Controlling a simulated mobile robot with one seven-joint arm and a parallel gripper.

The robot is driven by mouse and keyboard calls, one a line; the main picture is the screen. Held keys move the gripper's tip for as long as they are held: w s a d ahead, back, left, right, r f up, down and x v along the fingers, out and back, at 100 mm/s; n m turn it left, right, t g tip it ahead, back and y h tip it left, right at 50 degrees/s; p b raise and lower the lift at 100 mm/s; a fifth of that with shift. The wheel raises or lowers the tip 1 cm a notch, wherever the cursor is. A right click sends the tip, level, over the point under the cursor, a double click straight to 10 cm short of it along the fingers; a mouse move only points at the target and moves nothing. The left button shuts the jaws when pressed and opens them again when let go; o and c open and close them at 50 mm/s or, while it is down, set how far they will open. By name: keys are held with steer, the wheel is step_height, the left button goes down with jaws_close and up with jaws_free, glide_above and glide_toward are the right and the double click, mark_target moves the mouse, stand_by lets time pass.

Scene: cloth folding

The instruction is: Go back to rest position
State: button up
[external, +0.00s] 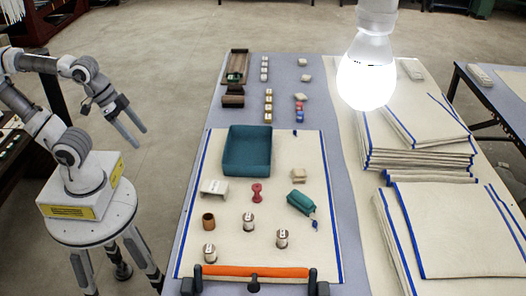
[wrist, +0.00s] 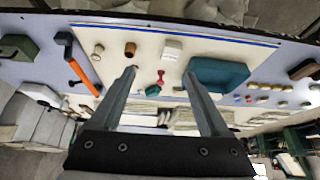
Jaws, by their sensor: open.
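My gripper (external: 132,130) hangs in the air at the left of the table in the external view, over the floor beside the table edge. Its two fingers are apart with nothing between them. In the wrist view my gripper (wrist: 158,80) also shows open and empty, with the table beyond it. A cream cloth with blue edge stripes (external: 225,275) lies flat on the table. A teal tray (external: 248,150) stands on the back of it, and several small items rest in front of the tray.
Stacks of folded cream cloths (external: 455,230) lie on the right of the table. An orange bar (external: 255,271) runs along the front edge. A glowing bulb (external: 367,80) hangs over the table. Another table (external: 500,100) stands at the far right. The floor between my base and the table is clear.

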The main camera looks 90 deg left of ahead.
steer(key=shift+r, duration=0.1)
step_height(320, 180, up, 16)
steer(key=p, duration=1.7)
step_height(320, 180, down, 29)
steer(key=b, duration=2.9)
steer(key=shift+r+b, duration=0.15)
steer(key=shift+b, duration=0.15)
steer(key=shift+o, duration=0.2)
